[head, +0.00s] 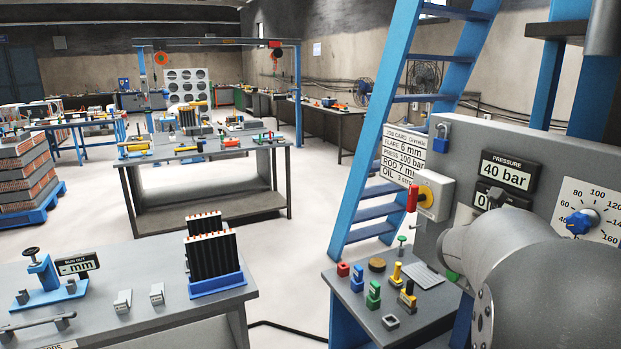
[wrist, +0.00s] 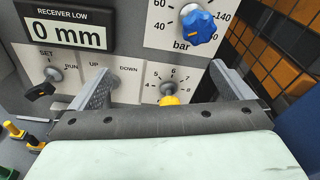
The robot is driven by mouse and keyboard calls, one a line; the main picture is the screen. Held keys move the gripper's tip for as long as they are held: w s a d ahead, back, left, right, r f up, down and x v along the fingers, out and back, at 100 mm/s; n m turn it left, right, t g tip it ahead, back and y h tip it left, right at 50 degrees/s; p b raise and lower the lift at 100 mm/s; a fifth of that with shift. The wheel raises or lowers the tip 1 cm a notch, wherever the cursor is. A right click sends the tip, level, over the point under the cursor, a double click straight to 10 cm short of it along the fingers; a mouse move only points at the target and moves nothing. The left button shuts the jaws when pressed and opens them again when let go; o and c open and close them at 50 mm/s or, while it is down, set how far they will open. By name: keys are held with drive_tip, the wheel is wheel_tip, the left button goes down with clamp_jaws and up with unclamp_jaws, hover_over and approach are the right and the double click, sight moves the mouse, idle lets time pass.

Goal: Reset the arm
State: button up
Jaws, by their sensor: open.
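My gripper (wrist: 160,72) shows in the wrist view with its two fingers spread apart and nothing held between them. It points at the grey control panel (wrist: 122,30). A yellow knob (wrist: 170,100) with a scale numbered about 4 to 8 shows between the fingers, low and partly hidden by the gripper body. I cannot tell whether the fingers touch the panel. In the head view my grey arm fills the lower right and covers part of the panel (head: 465,140); my gripper is not seen there.
A blue pressure knob (wrist: 199,27), a "0 mm" display (wrist: 68,36) and a black SET switch (wrist: 40,90) sit around the gripper. In the head view, a red-and-yellow switch (head: 428,196), a blue ladder (head: 385,110) and a bench with small coloured parts (head: 374,294) stand left of my arm.

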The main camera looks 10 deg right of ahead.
drive_tip(key=s+a+f+m+y, duration=0.4)
drive_tip(key=a+f+m+y, duration=0.1)
drive_tip(key=a, duration=0.8)
drive_tip(key=s+a+f+m+g+y, duration=0.1)
drive_tip(key=s+a+f+m+y, duration=0.4)
drive_tip(key=a, duration=0.8)
drive_tip(key=s+a+f+m+g+y, duration=0.1)
drive_tip(key=s+a+f+m+y, duration=0.4)
drive_tip(key=a+f+m, duration=0.5)
drive_tip(key=a+m+y, duration=0.1)
drive_tip(key=a+m, duration=0.2)
drive_tip(key=a, duration=0.1)
drive_tip(key=shift+s, duration=0.2)
